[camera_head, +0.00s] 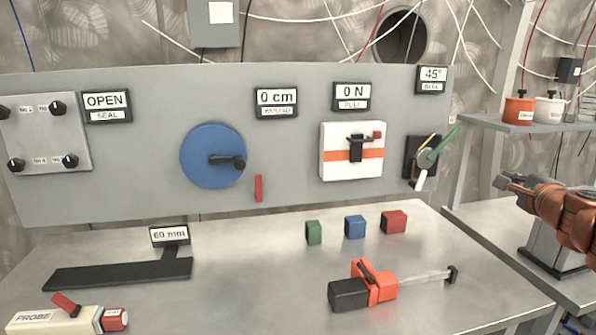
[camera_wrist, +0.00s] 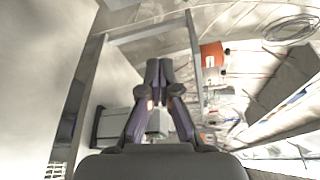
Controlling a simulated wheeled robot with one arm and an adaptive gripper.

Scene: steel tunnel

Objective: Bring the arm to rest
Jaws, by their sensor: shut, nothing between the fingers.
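My gripper (camera_head: 509,183) is at the right side of the head view, at the end of my orange arm. It points left, in front of the shelf unit and above the right end of the bench, apart from everything around it. In the wrist view my gripper (camera_wrist: 159,68) has its two fingers together with nothing between them. The rest of my arm runs out of the head view on the right.
The bench (camera_head: 260,290) holds a red and black tool (camera_head: 375,284), a probe (camera_head: 70,318), a black gauge (camera_head: 120,273) and green, blue and red blocks (camera_head: 355,227). The grey panel (camera_head: 280,130) stands behind. A shelf (camera_head: 500,122) with orange and white pots (camera_head: 519,110) is at right.

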